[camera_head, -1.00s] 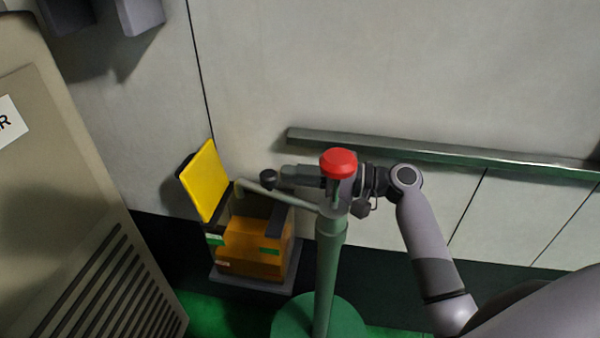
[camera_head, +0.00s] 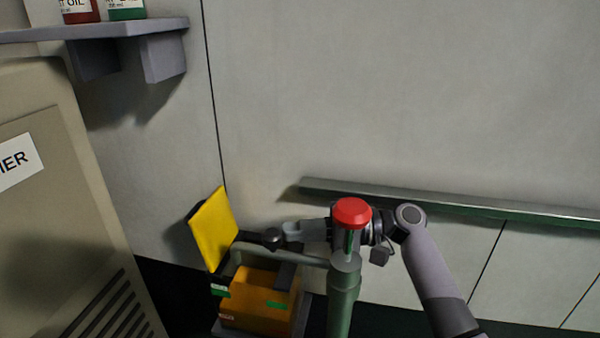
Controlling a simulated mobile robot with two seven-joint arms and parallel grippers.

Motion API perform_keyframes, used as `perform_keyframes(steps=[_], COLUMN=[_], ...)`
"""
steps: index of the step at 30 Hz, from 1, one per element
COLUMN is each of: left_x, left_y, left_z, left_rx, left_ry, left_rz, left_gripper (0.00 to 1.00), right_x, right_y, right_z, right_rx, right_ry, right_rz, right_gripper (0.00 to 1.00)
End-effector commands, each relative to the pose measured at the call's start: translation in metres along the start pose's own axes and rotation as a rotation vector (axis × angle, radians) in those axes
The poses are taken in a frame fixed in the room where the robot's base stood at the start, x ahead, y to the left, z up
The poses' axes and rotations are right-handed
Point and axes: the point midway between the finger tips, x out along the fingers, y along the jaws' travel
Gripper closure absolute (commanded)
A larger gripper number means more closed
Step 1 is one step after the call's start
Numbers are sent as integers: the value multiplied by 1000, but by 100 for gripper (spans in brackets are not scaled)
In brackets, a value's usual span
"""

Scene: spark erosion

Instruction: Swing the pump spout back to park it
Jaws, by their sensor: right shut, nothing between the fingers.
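The pump is a green upright post (camera_head: 343,295) with a red cap (camera_head: 351,212) above it. Its thin grey-green spout (camera_head: 290,257) runs left from the post's top to above the orange box (camera_head: 262,310). My right arm comes in from the right and passes behind the red cap. My right gripper (camera_head: 268,238) is shut and empty, pointing left just above the spout in the picture. Whether its dark tips touch the spout cannot be told. My left gripper is out of view.
A yellow lid (camera_head: 214,230) stands open at the box's left. A beige cabinet (camera_head: 70,200) fills the left side. A metal rail (camera_head: 470,209) runs along the wall. A grey shelf (camera_head: 140,30) with bottles is at top left.

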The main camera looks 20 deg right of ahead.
Motion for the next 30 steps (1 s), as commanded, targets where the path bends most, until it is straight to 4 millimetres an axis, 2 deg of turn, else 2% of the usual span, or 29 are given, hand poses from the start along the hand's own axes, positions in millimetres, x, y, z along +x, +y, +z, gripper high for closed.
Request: perform_keyframes(steps=[5, 21, 25, 30], left_x=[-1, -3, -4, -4], left_y=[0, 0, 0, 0], left_z=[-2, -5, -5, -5], left_rx=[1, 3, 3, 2], left_ry=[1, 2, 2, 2], left_rz=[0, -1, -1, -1], left_gripper=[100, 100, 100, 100], right_x=[0, 0, 0, -1], right_y=[-24, -155, -178, -195], right_z=[0, 0, 0, 0], right_rx=[-8, -8, -6, -3], right_ry=[0, 0, -1, -1], right_rz=[-2, -1, 0, 0], right_gripper=[100, 100, 100, 100])
